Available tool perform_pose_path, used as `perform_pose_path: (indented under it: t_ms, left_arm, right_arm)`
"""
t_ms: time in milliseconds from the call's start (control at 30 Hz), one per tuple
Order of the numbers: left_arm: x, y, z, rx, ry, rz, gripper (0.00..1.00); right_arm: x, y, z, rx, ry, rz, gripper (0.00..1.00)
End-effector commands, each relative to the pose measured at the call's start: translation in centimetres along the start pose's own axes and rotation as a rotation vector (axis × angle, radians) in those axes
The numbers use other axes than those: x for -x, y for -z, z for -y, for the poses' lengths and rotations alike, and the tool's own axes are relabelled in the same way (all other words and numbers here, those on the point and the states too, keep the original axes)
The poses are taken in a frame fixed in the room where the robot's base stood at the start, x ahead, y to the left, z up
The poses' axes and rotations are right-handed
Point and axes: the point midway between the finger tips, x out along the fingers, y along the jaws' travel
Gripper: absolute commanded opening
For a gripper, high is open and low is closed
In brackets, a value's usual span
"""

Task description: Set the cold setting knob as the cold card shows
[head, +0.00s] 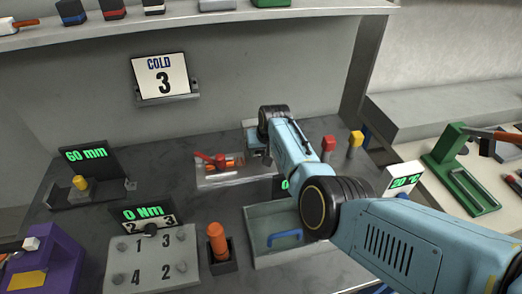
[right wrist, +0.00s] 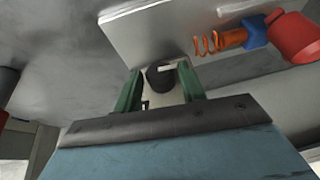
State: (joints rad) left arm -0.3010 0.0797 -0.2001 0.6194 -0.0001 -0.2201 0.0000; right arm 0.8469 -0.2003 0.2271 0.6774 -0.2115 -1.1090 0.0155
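The cold card (head: 163,77) hangs on the back wall in the head view and reads "COLD 3". My right gripper (head: 258,155) points down at the back of the bench; my arm hides much of that spot. In the right wrist view, the green fingers of my right gripper (right wrist: 162,72) stand apart on either side of a dark round knob (right wrist: 159,79) with a white pointer mark. A narrow gap shows at the left finger; contact at the right finger is unclear. The knob's scale cannot be read. My left gripper is not in view.
A metal plate with a red-handled part (head: 219,161) lies just left of my right gripper. A grey tray (head: 262,219) with a blue handle is under my arm. A numbered bolt plate (head: 152,262) and a "60 mm" display (head: 86,155) stand at left.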

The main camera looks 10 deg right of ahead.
Motion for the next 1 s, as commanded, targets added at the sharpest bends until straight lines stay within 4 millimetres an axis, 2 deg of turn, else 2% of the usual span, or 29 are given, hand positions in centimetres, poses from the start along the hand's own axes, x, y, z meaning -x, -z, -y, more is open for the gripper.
perform_pose_path:
  t_ms: [33, 233, 567, 800, 1000]
  left_arm:
    - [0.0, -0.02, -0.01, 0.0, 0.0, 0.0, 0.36]
    - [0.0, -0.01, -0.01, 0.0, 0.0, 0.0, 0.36]
    - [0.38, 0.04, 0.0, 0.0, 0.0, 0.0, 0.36]
    - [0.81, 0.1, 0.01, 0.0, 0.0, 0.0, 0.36]
    - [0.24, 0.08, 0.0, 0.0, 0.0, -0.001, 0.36]
  right_arm:
    - [-0.01, -0.02, -0.01, 0.0, 0.0, 0.0, 0.34]
    - [-0.02, -0.03, -0.01, 0.0, 0.0, 0.0, 0.07]
    - [0.02, -0.05, -0.24, -0.023, 0.05, 0.002, 0.07]
    - [-0.04, -0.05, -0.55, -0.083, 0.189, 0.001, 0.07]
    - [-0.28, -0.13, -0.77, -0.141, 0.332, 0.001, 0.07]
